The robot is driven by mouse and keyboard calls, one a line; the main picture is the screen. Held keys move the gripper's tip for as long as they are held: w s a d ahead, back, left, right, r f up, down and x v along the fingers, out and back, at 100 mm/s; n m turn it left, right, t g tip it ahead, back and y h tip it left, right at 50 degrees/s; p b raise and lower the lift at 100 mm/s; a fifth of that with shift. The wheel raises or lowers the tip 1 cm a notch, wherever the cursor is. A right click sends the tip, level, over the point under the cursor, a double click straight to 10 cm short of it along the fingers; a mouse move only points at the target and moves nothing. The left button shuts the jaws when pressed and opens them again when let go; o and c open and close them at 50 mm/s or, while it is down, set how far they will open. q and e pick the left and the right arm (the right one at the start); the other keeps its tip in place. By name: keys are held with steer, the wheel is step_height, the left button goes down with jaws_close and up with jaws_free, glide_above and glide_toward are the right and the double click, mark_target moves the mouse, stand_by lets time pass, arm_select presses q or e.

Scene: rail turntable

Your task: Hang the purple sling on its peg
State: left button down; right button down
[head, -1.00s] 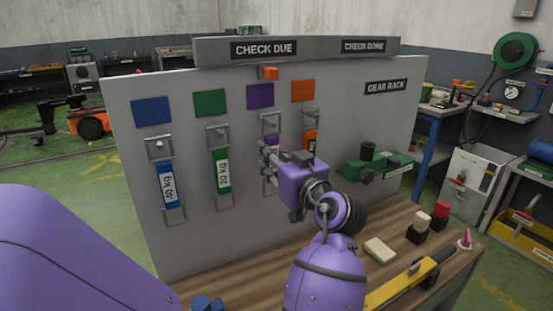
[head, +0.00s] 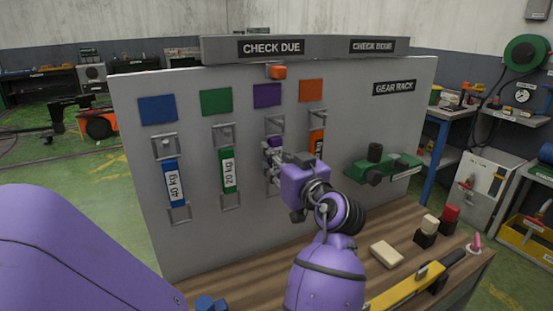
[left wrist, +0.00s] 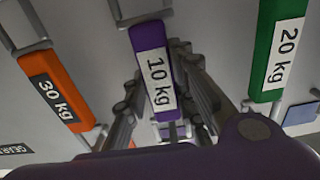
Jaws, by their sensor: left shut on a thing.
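The purple sling (left wrist: 150,55) with a 10 kg label lies flat against the grey board. In the head view only its upper part (head: 274,141) shows, below the purple square (head: 267,95), with a metal ring (head: 275,122) at its top. My left gripper (head: 270,156) is shut on the sling from the front. In the left wrist view its fingers (left wrist: 165,95) lie on either side of the label. The ring is at about the height of the neighbouring pegs. I cannot tell whether it is around its peg. My right gripper is not in view.
A blue 40 kg sling (head: 173,184) and a green 20 kg sling (head: 228,170) hang left of it. An orange 30 kg sling (left wrist: 50,85) hangs close on the other side. A green gear part (head: 372,170) projects from the board. The wooden bench (head: 225,285) holds several loose items.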

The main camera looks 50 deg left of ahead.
arm_select(q)
steer(key=c, duration=1.4)
jaws_free()
steer(key=v, duration=1.2)
steer(key=shift+r, duration=0.1)
